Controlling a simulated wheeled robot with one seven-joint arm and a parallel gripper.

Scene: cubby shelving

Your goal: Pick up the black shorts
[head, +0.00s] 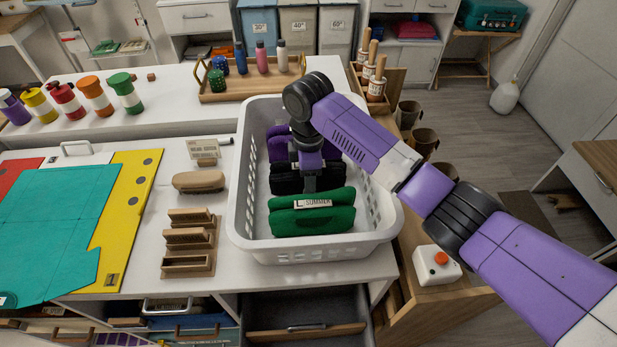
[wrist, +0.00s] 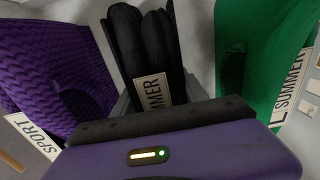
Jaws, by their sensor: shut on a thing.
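The black shorts (wrist: 145,50) are a folded dark bundle with a white label ending in "MMER" in the wrist view. In the head view the black shorts (head: 285,178) lie in the white basket (head: 241,215), between a purple garment and a green one, partly hidden by my arm. My gripper (head: 309,185) reaches down into the basket from above and is shut on the black shorts. Its fingertips are mostly hidden by the cloth and the gripper body.
A purple garment (wrist: 55,60) labelled "SPORT" lies beside the black shorts. A green garment (head: 312,220) labelled "L SUMMER" lies at the basket's front. A wooden tray (head: 230,96) with bottles stands behind, and a brush (head: 198,181) and wooden blocks stand left of the basket.

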